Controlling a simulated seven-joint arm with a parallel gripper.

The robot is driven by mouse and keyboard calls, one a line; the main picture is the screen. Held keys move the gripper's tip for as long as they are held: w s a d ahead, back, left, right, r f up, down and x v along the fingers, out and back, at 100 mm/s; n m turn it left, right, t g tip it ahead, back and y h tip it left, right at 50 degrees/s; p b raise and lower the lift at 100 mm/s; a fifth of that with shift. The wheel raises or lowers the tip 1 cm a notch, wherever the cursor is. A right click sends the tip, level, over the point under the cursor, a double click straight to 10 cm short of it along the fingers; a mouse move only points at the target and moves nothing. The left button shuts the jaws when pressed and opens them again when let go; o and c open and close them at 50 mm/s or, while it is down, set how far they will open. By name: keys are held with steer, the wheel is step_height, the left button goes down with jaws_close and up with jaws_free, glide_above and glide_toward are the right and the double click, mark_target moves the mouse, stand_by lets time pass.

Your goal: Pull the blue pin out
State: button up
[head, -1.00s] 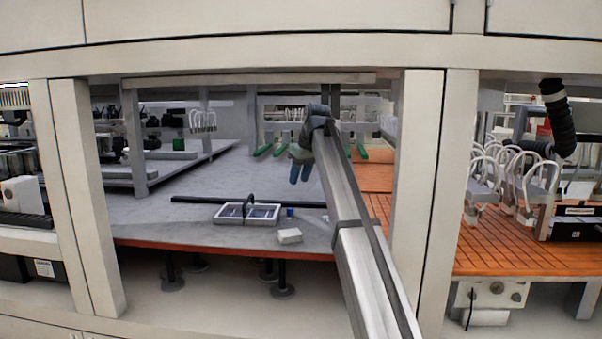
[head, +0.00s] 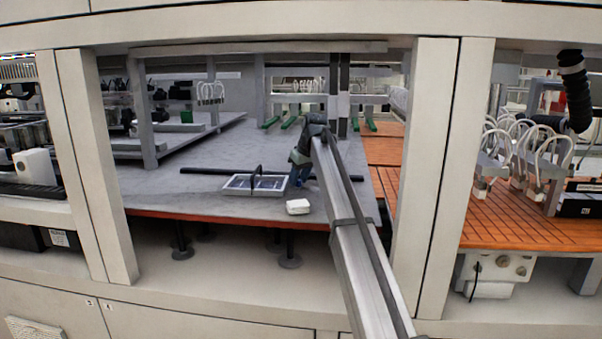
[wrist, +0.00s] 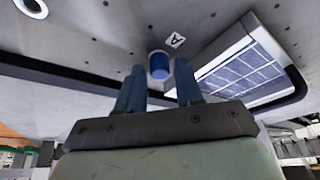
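The blue pin (wrist: 158,68) stands in the grey plate (wrist: 110,25), seen in the wrist view as a short round blue cylinder with a pale end. My gripper (wrist: 159,76) is open, with one blue finger on each side of the pin in that picture. I cannot tell whether the fingers reach around it or touch it. In the head view my gripper (head: 297,180) is low over the table, right of the tray. The pin is not visible there, apparently hidden by the gripper.
A white-framed tray with blue panels (wrist: 232,72) and a black handle lies close beside the pin. A small tag marked A (wrist: 174,40) is near it. A white block (head: 298,207) sits near the table's front edge. A long black bar (head: 207,171) lies behind the tray.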

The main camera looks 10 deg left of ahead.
steer(key=shift+c, duration=0.5)
jaws_close()
